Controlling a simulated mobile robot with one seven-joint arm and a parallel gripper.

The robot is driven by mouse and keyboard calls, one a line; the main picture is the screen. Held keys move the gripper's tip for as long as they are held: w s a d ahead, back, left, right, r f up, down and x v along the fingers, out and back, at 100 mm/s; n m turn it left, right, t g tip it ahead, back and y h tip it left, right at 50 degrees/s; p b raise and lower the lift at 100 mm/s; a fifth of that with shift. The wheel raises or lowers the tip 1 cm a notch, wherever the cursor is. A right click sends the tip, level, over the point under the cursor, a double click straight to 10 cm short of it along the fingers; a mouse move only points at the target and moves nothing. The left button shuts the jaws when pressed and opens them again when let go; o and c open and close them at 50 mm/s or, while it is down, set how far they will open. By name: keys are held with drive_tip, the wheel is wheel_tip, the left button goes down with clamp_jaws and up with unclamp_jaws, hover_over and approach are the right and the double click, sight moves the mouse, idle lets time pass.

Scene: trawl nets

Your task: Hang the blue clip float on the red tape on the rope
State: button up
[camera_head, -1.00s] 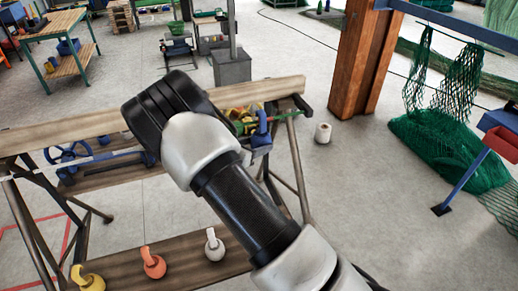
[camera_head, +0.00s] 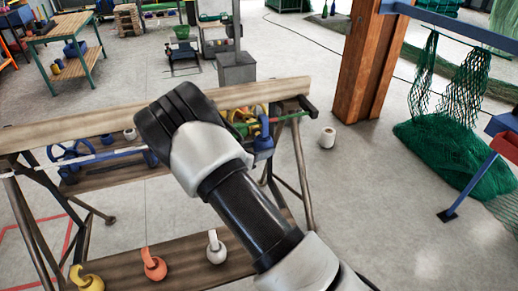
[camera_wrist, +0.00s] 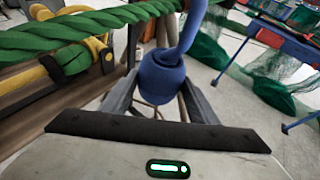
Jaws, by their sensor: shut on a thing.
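The blue clip float (camera_wrist: 162,78) is held upright between my gripper's fingers (camera_wrist: 160,100) in the wrist view, its hook rising above them. The float also shows in the head view (camera_head: 263,145), just right of my arm. My gripper is mostly hidden behind my arm there. A thick green rope (camera_wrist: 70,35) runs across the upper left of the wrist view, close to the float's hook. I cannot tell whether the hook touches it. The rope's green part (camera_head: 291,116) shows near the right end of the trestle in the head view.
Yellow (camera_head: 88,280), orange (camera_head: 153,264) and white (camera_head: 216,248) clip floats stand on the lower plank. A wooden beam (camera_head: 60,128) lies behind the rope. A wooden post (camera_head: 365,60) and green nets (camera_head: 445,150) stand right. Floor between is clear, apart from a white roll (camera_head: 327,137).

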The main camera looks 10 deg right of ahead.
drive_tip(key=o, duration=1.1)
drive_tip(key=shift+o, duration=0.2)
drive_tip(key=v, duration=1.7)
drive_tip(key=s+d+r+m+g+y+p, duration=0.25)
drive_tip(key=s+d+r+m+g, duration=0.35)
drive_tip(key=s+d+r+m, duration=0.65)
drive_tip(key=s+d+r+m+t+y+p, duration=0.2)
drive_tip(key=s+r+m+y, duration=0.5)
drive_tip(key=s+r+m, duration=0.4)
drive_tip(key=shift+s+d+r+m, duration=0.3)
drive_tip(key=shift+s+r+m, duration=0.1)
drive_tip(key=shift+s+m, duration=1.8)
drive_tip(key=shift+s, duration=0.15)
